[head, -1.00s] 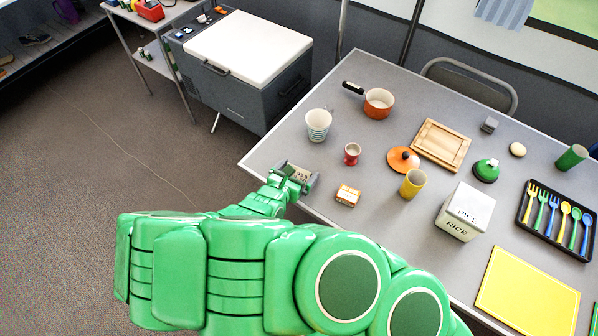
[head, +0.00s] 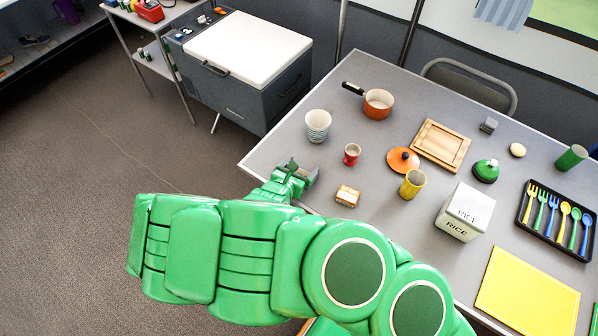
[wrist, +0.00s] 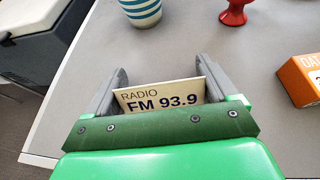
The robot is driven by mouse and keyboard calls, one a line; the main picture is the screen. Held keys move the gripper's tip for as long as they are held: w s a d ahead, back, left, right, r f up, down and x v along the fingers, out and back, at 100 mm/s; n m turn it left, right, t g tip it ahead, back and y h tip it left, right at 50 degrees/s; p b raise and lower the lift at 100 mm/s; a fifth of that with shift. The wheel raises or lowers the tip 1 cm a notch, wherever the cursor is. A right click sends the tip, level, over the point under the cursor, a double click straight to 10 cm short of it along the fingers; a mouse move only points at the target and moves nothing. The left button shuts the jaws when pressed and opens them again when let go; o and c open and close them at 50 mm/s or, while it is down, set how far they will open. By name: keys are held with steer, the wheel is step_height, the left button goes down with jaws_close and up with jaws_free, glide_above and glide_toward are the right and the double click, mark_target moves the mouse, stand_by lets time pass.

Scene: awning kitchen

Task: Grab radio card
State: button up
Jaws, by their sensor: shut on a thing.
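The radio card (wrist: 160,98), a cream card printed "RADIO FM 93.9", sits between the two fingers of my gripper (wrist: 158,88) in the wrist view. The gripper is shut on the card, which stands tilted with its print facing the camera. In the head view my gripper (head: 301,172) is at the table's left front edge. There the card is hidden or too small to make out.
The grey table (head: 340,250) holds a striped cup (head: 318,125), a red egg cup (head: 351,154) and an orange box (head: 347,195) near the gripper. A yellow cup (head: 412,184) and rice canister (head: 465,212) stand further right. A cooler (head: 245,75) is behind left.

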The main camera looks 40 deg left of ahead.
step_height(320, 180, up, 10)
stand_by(0.9)
